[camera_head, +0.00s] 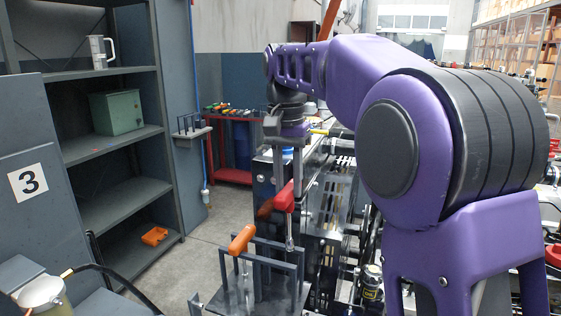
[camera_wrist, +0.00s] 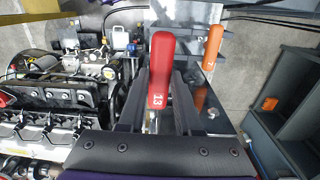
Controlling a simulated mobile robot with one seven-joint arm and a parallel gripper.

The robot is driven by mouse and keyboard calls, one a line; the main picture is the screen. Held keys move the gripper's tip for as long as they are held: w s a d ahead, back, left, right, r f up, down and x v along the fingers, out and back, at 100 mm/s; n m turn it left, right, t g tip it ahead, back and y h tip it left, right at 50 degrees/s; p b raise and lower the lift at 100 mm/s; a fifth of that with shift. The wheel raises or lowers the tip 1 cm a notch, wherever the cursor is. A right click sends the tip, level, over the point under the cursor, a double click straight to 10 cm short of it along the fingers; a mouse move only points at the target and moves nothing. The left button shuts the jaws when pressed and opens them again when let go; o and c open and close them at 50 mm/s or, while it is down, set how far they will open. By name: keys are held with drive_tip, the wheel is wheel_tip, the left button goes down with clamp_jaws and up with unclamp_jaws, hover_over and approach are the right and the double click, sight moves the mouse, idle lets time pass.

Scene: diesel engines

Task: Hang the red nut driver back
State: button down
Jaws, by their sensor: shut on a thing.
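The red nut driver (camera_head: 285,198) is in my gripper (camera_head: 286,178), its metal shaft pointing down above the rack (camera_head: 262,262). In the wrist view its red handle (camera_wrist: 162,62), marked 13, lies between the two dark fingers (camera_wrist: 160,88). An orange nut driver (camera_head: 241,240) hangs in the left part of the rack, handle on top. In the wrist view its handle (camera_wrist: 213,46), marked 7, is to the right of the red one. The red driver's lower tip is close to the rack's posts; I cannot tell whether it touches them.
A diesel engine (camera_wrist: 40,122) stands beside the rack. A grey shelf unit (camera_head: 118,130) at the left holds a green box (camera_head: 117,112) and a metal jug (camera_head: 98,51). A red tool cart (camera_head: 232,176) stands behind. Open floor (camera_head: 205,232) lies between shelf and rack.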

wheel_tip(320, 180, down, 13)
drive_tip(key=a+b, duration=0.1)
drive_tip(key=b, duration=0.3)
drive_tip(key=shift+w+a+n, duration=0.15)
drive_tip(key=shift+a+n, duration=0.15)
idle(1.0)
drive_tip(key=shift+f+b, duration=0.35)
drive_tip(key=shift+f, duration=0.1)
idle(0.6)
drive_tip(key=shift+c, duration=0.8)
unclamp_jaws()
drive_tip(key=shift+r+p, duration=0.4)
drive_tip(key=shift+p, duration=0.05)
drive_tip(key=shift+r+p, duration=1.35)
drive_tip(key=shift+p, duration=0.05)
